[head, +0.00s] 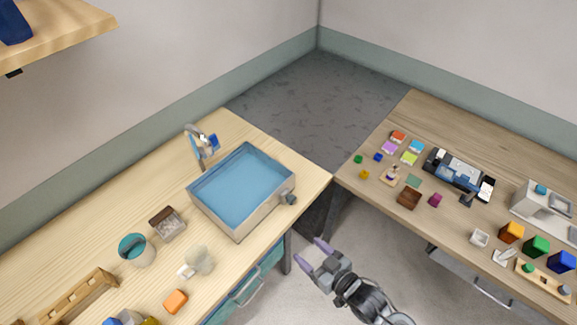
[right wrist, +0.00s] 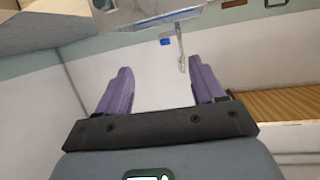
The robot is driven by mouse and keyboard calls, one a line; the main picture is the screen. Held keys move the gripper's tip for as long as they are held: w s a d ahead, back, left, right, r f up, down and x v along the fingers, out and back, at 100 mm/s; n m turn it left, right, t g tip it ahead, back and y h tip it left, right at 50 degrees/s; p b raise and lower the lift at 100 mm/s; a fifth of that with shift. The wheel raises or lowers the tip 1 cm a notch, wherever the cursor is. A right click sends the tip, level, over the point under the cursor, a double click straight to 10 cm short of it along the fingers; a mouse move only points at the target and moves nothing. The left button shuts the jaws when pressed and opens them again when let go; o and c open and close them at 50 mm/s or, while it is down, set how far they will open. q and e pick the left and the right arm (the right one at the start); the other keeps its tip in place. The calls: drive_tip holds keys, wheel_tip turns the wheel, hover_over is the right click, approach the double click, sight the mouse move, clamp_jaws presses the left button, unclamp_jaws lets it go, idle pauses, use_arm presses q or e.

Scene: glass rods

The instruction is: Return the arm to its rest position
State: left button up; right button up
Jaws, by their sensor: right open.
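My right gripper (head: 318,254) is in the lower middle of the head view, over the floor gap between the two tables. Its two purple fingers stand apart with nothing between them. The right wrist view also shows its open, empty fingers (right wrist: 160,90), with a pale wall behind them. My left gripper is in neither view. No glass rod can be made out for sure in these frames.
The left table (head: 80,245) holds a blue basin (head: 242,188) with a tap (head: 198,146), a teal cup (head: 135,249) and a wooden rack (head: 75,298). The right table (head: 455,115) carries small coloured blocks and a dark device (head: 459,176). Open floor lies between the tables.

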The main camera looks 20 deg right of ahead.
drive_tip(key=s+r+m+g+h+p, duration=0.1)
drive_tip(key=s+r+g+h+p, duration=0.15)
drive_tip(key=r+p, duration=0.35)
drive_tip(key=s+d+g+h, duration=0.2)
drive_tip(key=s+d+g, duration=0.2)
drive_tip(key=s+g, duration=0.3)
drive_tip(key=s, duration=0.5)
drive_tip(key=shift+s+d+g+b, duration=0.15)
drive_tip(key=shift+g+b, duration=0.15)
drive_tip(key=shift+g, duration=0.05)
